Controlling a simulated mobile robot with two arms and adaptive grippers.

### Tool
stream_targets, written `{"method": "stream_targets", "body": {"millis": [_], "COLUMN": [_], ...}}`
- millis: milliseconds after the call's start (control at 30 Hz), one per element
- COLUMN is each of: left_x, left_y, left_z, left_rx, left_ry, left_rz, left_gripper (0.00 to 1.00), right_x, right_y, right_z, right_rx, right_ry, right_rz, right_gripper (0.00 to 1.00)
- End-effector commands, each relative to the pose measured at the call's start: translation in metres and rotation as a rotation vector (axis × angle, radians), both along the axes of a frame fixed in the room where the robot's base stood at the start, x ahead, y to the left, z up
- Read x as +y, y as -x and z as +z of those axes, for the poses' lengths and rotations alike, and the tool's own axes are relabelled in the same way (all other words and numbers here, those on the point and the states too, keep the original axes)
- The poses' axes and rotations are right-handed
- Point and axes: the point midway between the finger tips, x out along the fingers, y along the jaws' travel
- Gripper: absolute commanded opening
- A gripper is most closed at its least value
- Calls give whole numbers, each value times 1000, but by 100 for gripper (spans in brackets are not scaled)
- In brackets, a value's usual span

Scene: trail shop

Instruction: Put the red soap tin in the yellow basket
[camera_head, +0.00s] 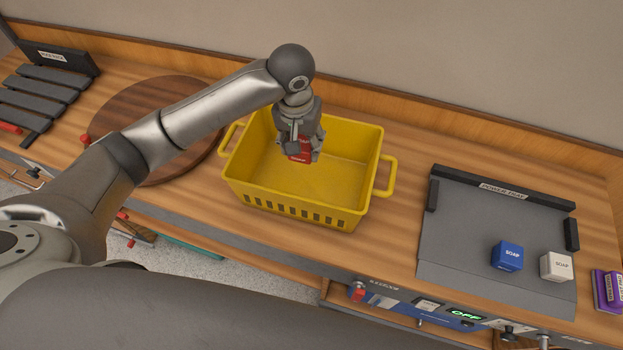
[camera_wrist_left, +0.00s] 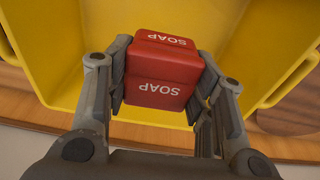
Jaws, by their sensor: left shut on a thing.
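The red soap tin (camera_head: 300,152) is held between the fingers of my left gripper (camera_head: 302,150), over the inside of the yellow basket (camera_head: 350,212). In the left wrist view the red soap tin (camera_wrist_left: 162,75) shows the word SOAP on two faces, with a finger of my left gripper (camera_wrist_left: 163,90) on each side of it. The yellow basket (camera_wrist_left: 60,45) fills much of the background there. I cannot tell how far the tin is above the basket floor. My right gripper is not in view.
A round wooden board (camera_head: 120,105) lies left of the basket. To the right, a grey tray (camera_head: 460,240) labelled POWER TRAY bears a blue soap tin (camera_head: 507,255) and a white soap tin (camera_head: 556,266). Purple items (camera_head: 607,290) are at the far right. Bare counter separates basket and tray.

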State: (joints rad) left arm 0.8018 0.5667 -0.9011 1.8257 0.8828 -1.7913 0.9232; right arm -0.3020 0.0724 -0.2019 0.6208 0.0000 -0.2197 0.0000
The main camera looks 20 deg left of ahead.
Motion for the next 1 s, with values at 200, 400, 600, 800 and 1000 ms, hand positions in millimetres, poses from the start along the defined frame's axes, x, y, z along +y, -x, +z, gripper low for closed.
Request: {"method": "stream_targets", "body": {"millis": [200, 400, 600, 800, 1000], "left_x": [-4, -4, -4, -4, -4], "left_y": [-13, -14, -15, -14, -14], "left_z": [-46, -81, -107, -133, -147], "left_rx": [6, 10, 6, 8, 4], "left_ry": [-6, -10, -8, -9, -8], "left_rz": [-1, -3, -2, -3, -4], "left_gripper": [20, 20, 20, 20, 20], "right_x": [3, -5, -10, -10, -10], "right_y": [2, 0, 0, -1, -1], "right_z": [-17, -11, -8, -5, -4], "right_rx": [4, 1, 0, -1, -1], "right_ry": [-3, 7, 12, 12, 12], "right_rz": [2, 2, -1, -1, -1], "right_gripper": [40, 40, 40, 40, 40]}}
